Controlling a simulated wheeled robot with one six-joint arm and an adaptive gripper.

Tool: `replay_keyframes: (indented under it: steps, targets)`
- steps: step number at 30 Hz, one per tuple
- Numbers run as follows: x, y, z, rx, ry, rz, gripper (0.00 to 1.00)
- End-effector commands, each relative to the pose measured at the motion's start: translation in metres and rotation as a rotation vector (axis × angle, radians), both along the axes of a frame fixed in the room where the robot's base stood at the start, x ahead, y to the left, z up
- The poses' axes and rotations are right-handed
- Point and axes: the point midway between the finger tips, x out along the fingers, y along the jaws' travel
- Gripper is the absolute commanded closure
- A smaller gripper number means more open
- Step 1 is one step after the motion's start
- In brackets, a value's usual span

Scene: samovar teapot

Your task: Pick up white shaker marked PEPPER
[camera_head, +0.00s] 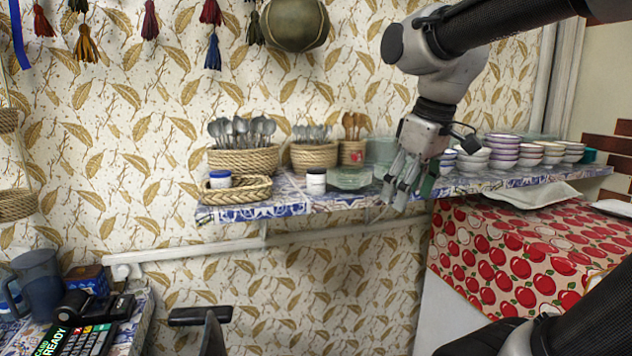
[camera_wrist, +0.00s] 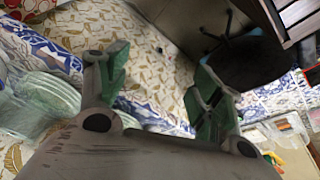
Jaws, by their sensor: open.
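Two small white shakers show in the head view; their markings are too small to read. One white shaker with a dark lid (camera_head: 316,182) stands on the shelf (camera_head: 280,209), left of the glass dishes. Another white shaker with a blue lid (camera_head: 220,180) is in a shallow oval wicker tray (camera_head: 243,190) farther left. My gripper (camera_head: 404,193) points down at the shelf front, right of both shakers and clear of them. It is open, with nothing between its fingers. In the wrist view, my gripper (camera_wrist: 161,65) shows both fingers spread, and I make out no shaker.
Glass dishes (camera_head: 349,179) stand between the dark-lidded shaker and my gripper; stacked glass also shows in the wrist view (camera_wrist: 42,105). Spoon baskets (camera_head: 243,160) stand behind. Stacked bowls (camera_head: 503,152) are to the right. A box with a red-apple cloth (camera_head: 520,250) stands below right.

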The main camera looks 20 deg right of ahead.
Motion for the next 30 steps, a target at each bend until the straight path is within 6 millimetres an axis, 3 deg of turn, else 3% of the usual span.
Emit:
replay_keyframes:
  steps: [5,9,12,15,20,30]
  targets:
    - [0.049,0.023,0.031,-0.032,0.046,0.231,0.34]
    - [0.102,0.053,0.056,-0.059,0.092,0.496,0.34]
    - [0.139,0.079,0.068,-0.071,0.121,0.701,0.34]
    - [0.164,0.098,0.074,-0.078,0.138,0.849,0.34]
    - [0.179,0.112,0.075,-0.08,0.147,0.956,0.34]
    - [0.184,0.116,0.034,-0.081,0.149,0.964,0.34]
